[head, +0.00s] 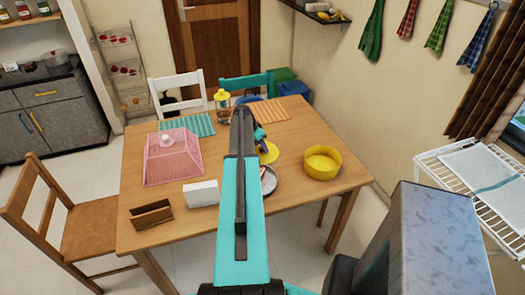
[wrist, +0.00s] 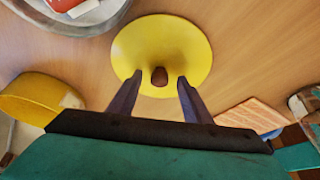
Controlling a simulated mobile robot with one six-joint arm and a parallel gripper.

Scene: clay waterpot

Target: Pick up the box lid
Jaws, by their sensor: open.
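The box lid (wrist: 135,45) is a flat yellow disc with a brown knob (wrist: 159,77), lying on the wooden table. In the head view the lid (head: 269,154) is partly hidden behind my arm. My gripper (wrist: 160,80) is open, its two fingers pointing at the lid with the knob between their tips in the picture. I cannot tell whether the fingers touch the lid or knob. In the head view my gripper (head: 260,138) is over the table beside the lid. The round yellow box (head: 322,164) stands open to the right; its side also shows in the wrist view (wrist: 38,97).
A grey plate (wrist: 95,18) with a red and white item lies near the lid. An orange placemat (head: 268,109) and a yellow-topped jar (head: 223,106) are toward the back. A pink mesh cover (head: 172,160), a white box (head: 201,192) and a brown holder (head: 151,214) are left.

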